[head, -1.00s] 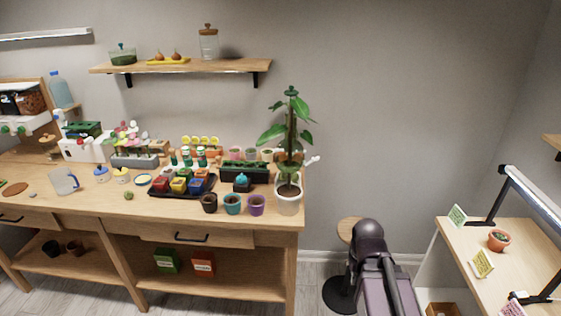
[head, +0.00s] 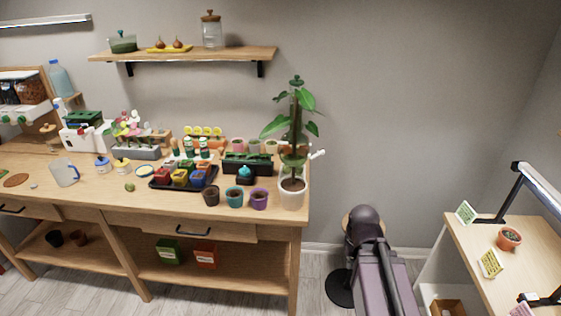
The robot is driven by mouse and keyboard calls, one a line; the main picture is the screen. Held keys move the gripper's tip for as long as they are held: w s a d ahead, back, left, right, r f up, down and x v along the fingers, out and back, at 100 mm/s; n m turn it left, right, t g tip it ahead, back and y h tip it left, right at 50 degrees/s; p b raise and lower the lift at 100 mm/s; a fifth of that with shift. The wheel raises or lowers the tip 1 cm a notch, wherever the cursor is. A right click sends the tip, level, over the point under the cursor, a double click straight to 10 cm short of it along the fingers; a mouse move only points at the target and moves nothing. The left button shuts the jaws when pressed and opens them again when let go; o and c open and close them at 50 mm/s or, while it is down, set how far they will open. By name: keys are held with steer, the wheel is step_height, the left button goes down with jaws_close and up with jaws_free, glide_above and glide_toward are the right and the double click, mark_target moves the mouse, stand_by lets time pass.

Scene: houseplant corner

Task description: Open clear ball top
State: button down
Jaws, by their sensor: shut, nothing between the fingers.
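No thing is plainly a clear ball with a top. On the wall shelf, a low round glass vessel with green contents (head: 123,44) stands at the left, with a small knob on top. A tall clear jar (head: 212,35) with a brown knobbed lid stands on the same shelf, its lid on. My gripper is not in view. Only dark purple links of my arm show at the lower middle, to the right of the workbench (head: 130,208) and well away from the shelf.
A yellow tray (head: 169,49) with two brown round things lies between the shelf vessels. The bench holds several pots, trays and a tall plant (head: 294,125) at its right end. A second table (head: 490,243) with a lamp stands at right. Floor shows between them.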

steer(key=w+a+m+t+y+b, duration=0.4)
steer(key=w+a+m+t+b, duration=0.4)
steer(key=w+a, duration=0.6)
steer(key=a+r+m+t+h+b, duration=0.1)
steer(key=a+r+m+t+b, duration=0.2)
steer(key=m, duration=0.6)
steer(key=a+r+m+t+h+b, duration=0.2)
steer(key=r+m+t+b, duration=0.1)
steer(key=m+t, duration=0.4)
steer(key=w+a+r+m+t+h+b, duration=0.1)
steer(key=a+r+m+t+b, duration=0.2)
steer(key=m, duration=0.9)
steer(key=t+b, duration=0.1)
steer(key=t, duration=0.1)
steer(key=shift+a+r+t+h, duration=0.15)
steer(key=shift+a+t+h, duration=0.15)
steer(key=shift+t+h, duration=0.1)
steer(key=s+r+p+x, duration=0.1)
steer(key=r+p+x, duration=0.1)
steer(key=p+x, duration=0.6)
steer(key=shift+r+x, duration=0.25)
steer(key=shift+x, duration=2.1)
